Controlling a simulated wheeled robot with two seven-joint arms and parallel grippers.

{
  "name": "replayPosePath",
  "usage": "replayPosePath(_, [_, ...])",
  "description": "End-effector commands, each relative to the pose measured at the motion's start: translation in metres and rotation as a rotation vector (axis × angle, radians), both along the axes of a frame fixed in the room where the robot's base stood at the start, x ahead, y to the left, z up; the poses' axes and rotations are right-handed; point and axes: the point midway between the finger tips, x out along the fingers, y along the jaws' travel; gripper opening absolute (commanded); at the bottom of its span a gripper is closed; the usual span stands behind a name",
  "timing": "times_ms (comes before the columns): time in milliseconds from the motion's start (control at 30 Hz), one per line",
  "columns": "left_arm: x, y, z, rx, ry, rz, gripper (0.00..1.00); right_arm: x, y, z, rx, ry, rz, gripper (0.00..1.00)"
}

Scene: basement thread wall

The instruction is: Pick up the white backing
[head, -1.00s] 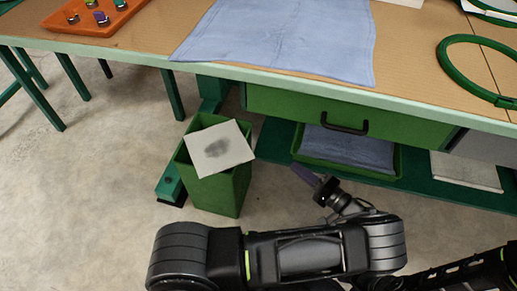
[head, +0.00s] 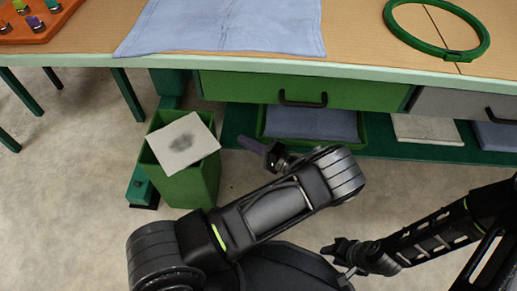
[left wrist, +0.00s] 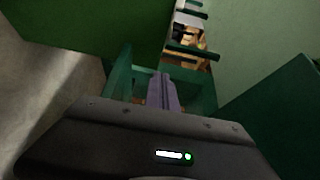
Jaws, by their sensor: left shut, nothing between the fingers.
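A whitish square sheet with a grey smudge (head: 183,143) lies tilted across the top of a green bin. Another flat white piece (head: 427,128) lies on the green lower shelf under the bench. I cannot tell which is the white backing. My left gripper (head: 252,146) has purplish fingers, shut and empty, between the bin and the shelf tray, apart from both white pieces. Its fingers also show in the left wrist view (left wrist: 163,92), in front of a green box-like frame. My right gripper (head: 343,252) is low over the floor, its fingers too small to judge.
The bench (head: 365,30) bears a blue cloth (head: 225,22), a green hoop (head: 392,32) and an orange tray (head: 35,35) of spools. A green drawer (head: 245,88) is above a tray of blue cloth (head: 312,123). Open concrete floor (head: 60,190) lies left.

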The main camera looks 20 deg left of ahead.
Motion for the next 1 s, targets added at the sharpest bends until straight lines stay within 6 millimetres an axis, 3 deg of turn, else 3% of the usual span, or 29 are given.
replayPosePath(100, [0.003, 0.025, -0.002, 0.0, 0.001, 0.004, 0.0, 0.001, 0.0, -0.008, 0.0, -0.002, -0.001, 0.38])
replayPosePath(300, [-0.023, 0.035, -0.001, 0.0, 0.001, 0.0, 0.0, 0.002, 0.0, -0.011, -0.001, -0.004, -0.003, 0.38])
replayPosePath(800, [-0.034, 0.039, 0.0, 0.0, 0.0, 0.0, 0.0, 0.002, 0.0, -0.011, -0.001, -0.006, -0.003, 0.38])
replayPosePath(1000, [-0.055, 0.048, 0.003, 0.003, 0.004, -0.001, 0.0, 0.001, 0.0, 0.003, 0.0, -0.002, -0.001, 0.38])
